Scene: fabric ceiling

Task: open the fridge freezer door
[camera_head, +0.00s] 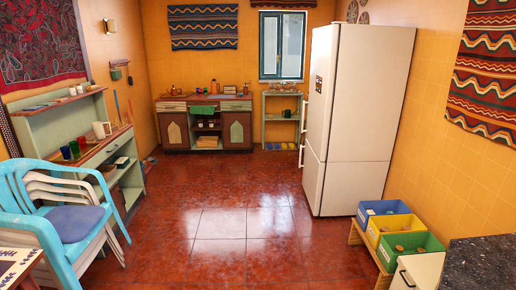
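A tall white fridge freezer (358,110) stands against the right wall of the room, some way ahead of me. Its front faces left and shows at a steep angle. The large upper door (319,90) and the smaller lower door (312,178) both look shut, with a seam between them. A thin handle (303,130) shows along the front's left edge near that seam. Small dark pictures or magnets are on the upper door. My gripper is not in view.
The red tiled floor (225,222) is clear up to the fridge. Blue, yellow and green bins on a low wooden rack (357,236) stand right of it, near a dark counter (480,262). Stacked chairs (75,215) and a shelf unit (60,120) are left. A cabinet (238,133) stands at the back.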

